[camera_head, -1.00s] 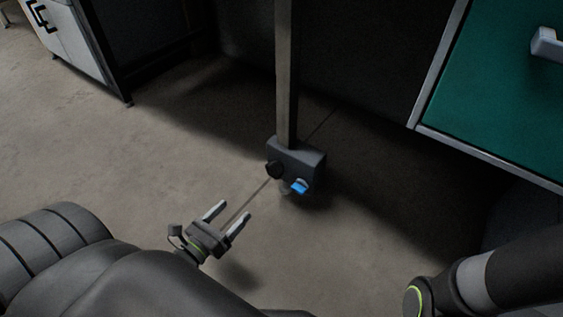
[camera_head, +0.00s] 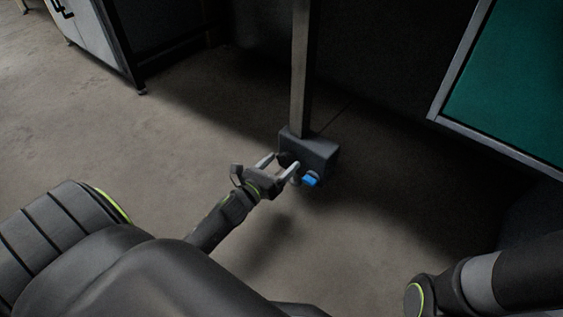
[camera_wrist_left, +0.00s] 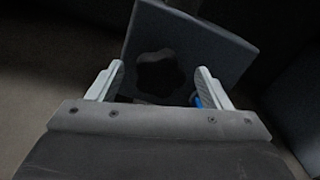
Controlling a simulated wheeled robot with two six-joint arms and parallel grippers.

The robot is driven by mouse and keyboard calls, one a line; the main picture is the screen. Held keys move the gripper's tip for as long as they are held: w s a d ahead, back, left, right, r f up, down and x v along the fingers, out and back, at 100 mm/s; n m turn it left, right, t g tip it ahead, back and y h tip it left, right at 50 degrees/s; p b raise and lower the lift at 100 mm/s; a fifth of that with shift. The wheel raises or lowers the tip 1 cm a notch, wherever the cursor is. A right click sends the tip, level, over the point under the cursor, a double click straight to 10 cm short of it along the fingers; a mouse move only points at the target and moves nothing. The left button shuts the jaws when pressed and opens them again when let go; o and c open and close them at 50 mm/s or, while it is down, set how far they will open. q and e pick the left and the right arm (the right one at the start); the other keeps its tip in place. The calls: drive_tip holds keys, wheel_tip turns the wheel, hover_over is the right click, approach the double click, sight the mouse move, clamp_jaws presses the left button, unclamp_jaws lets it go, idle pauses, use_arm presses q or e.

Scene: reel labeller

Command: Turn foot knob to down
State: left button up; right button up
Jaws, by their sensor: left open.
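The foot knob (camera_head: 286,158) is a dark, lobed knob on the front of a grey box at the foot of a post. In the left wrist view the knob (camera_wrist_left: 160,73) shows between the two open fingers, with a gap on each side. My left gripper (camera_head: 279,164) is open, its fingertips reaching toward the box face around the knob. In the left wrist view my left gripper (camera_wrist_left: 161,82) frames the knob, which sits slightly above its fingers' middle. My right gripper is not in view; only part of that arm shows at lower right.
The grey box (camera_head: 318,150) carries the upright post (camera_head: 301,80). A blue part (camera_head: 310,181) sticks out below the knob, close to the right finger; it also shows in the left wrist view (camera_wrist_left: 197,101). A green-fronted cabinet (camera_head: 510,80) stands right. Floor at left is clear.

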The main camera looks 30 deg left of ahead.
use_arm(q)
drive_tip(key=shift+w, duration=0.45)
drive_tip(key=c, duration=1)
drive_tip(key=shift+o, duration=0.2)
drive_tip(key=shift+n, duration=0.3)
